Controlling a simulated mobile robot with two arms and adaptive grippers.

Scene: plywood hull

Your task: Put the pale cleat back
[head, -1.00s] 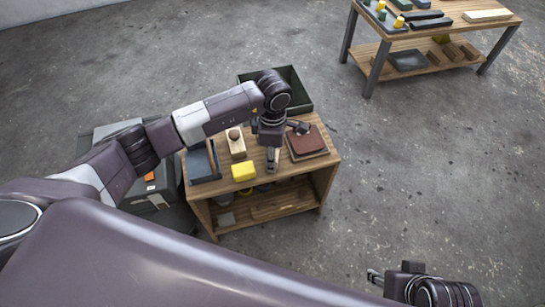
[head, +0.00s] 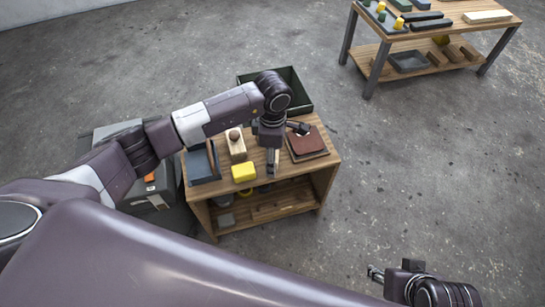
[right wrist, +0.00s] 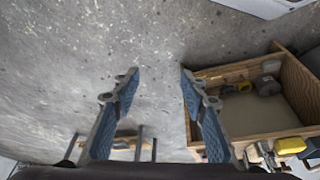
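A long pale block (head: 487,16), which looks like the pale cleat, lies on the far table's top at the upper right of the head view. My left gripper (head: 272,161) hangs over the front of the near bench, between a yellow block and a dark red block. Its fingers are seen nearly edge on, so whether they are open or shut is unclear. My right gripper (head: 375,273) is low at the right in the head view, clear of both tables. In the right wrist view its fingers (right wrist: 160,82) are spread with nothing between them.
The near bench (head: 325,168) bears a yellow block (head: 243,172), a knobbed wooden block (head: 236,148), a dark red block (head: 306,143) and a dark tray (head: 201,163). A dark green bin (head: 297,88) stands behind it. Bare floor (head: 420,150) separates the bench from the far table (head: 455,32).

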